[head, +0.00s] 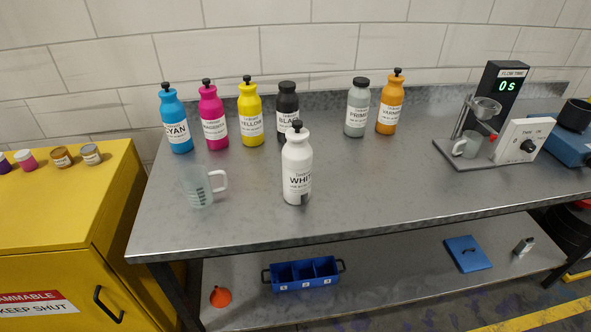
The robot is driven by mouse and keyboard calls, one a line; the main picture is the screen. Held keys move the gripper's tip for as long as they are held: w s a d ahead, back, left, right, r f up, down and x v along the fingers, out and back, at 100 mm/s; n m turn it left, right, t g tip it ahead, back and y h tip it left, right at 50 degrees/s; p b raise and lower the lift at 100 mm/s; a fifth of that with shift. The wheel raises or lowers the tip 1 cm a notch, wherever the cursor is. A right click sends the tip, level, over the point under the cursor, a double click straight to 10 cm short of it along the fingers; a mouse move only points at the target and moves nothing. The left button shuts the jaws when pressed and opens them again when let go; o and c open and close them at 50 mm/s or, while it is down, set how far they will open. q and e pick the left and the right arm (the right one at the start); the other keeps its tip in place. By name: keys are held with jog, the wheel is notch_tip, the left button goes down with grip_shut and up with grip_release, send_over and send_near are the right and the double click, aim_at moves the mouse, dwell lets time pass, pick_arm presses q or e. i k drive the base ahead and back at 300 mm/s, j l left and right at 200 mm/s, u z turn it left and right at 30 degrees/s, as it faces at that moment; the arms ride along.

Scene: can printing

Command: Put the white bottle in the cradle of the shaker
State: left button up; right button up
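The white bottle (297,169) stands upright on the grey metal bench, in front of the row of coloured bottles. It has a black cap and a label reading WHITE. No shaker cradle can be made out in the head view. Neither of my grippers is in view.
Cyan (176,121), magenta, yellow, black, primer and varnish bottles stand along the back of the bench (400,185). A clear measuring jug (199,187) is left of the white bottle. A flow-time device (497,115) stands right. A yellow cabinet (60,215) is at left. The bench's front right is clear.

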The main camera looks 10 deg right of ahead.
aim_at(571, 122)
jog(key=l+u, duration=0.4)
jog(key=l, duration=0.2)
jog(key=l+u, duration=0.4)
jog(key=l, duration=0.25)
jog(key=k+l+u, duration=0.15)
jog(key=l+u, duration=0.25)
jog(key=l, duration=0.15)
